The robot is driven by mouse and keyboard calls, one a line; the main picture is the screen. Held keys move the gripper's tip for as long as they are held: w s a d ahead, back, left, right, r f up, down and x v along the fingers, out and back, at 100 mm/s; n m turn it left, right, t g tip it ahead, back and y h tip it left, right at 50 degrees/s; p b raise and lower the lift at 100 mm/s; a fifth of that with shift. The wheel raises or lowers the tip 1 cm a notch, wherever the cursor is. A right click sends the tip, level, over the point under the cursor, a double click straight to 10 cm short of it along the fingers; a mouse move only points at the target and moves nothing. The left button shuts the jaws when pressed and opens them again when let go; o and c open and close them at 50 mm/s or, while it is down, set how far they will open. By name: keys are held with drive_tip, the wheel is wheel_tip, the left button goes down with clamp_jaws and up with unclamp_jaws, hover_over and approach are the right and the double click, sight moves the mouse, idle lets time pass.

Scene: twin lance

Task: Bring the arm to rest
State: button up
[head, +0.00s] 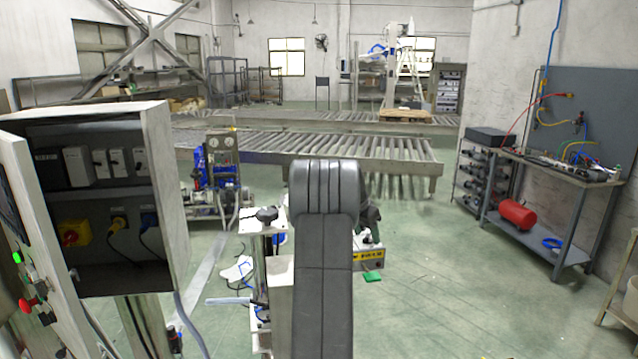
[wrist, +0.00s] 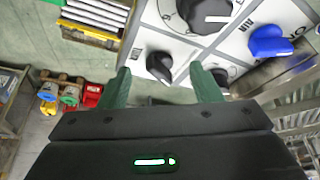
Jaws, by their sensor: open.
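My arm rises through the middle of the head view, its dark grey link reaching forward over the floor and hiding what lies behind it. In the wrist view my gripper (wrist: 160,70) is open, its two green fingers apart with nothing held between them. A white panel (wrist: 182,50) with black knobs and a blue handle (wrist: 270,42) lies just beyond the fingertips. One black knob (wrist: 158,66) appears between the fingers; I cannot tell whether they touch the panel. The fingers are not clearly visible in the head view.
An open electrical cabinet (head: 160,130) stands close on the left. Roller conveyors (head: 330,146) cross the back. A workbench (head: 535,165) with a red tank (head: 516,213) beneath stands right. Green floor (head: 450,265) is clear between my arm and the bench.

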drive_tip(key=b+v, duration=0.1)
drive_tip(key=v, duration=0.6)
drive_tip(key=shift+r+b, duration=0.35)
drive_tip(key=shift+a, duration=0.15)
drive_tip(key=shift+s, duration=0.1)
